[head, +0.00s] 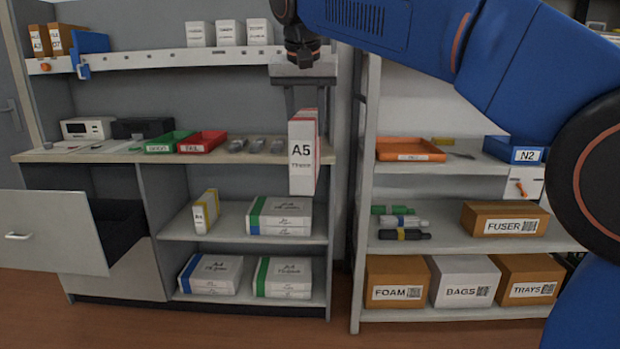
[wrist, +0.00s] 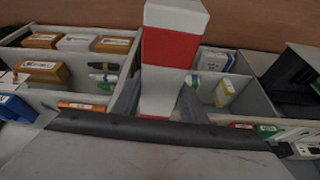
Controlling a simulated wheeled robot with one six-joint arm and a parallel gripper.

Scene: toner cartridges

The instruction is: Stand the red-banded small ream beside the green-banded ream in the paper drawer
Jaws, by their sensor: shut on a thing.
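The red-banded small ream (head: 302,158), marked A5, hangs upright in my gripper (head: 304,112), whose fingers are shut on its upper end. It is in front of the shelving, at about worktop height and above the middle shelf. The wrist view shows the white ream with its red band (wrist: 170,48) ahead of the gripper's dark edge. An open drawer (head: 52,232) stands out at the lower left, with a dark interior; I see no ream in it, and its floor is hidden. Green-banded reams lie flat on the middle shelf (head: 281,216) and the bottom shelf (head: 286,278).
A yellow-banded small ream (head: 206,212) stands on the middle shelf. A blue-banded ream (head: 212,274) lies below. Green and red trays (head: 203,143) sit on the worktop (head: 100,155). The right rack holds an orange tray (head: 410,150) and a FUSER box (head: 503,220).

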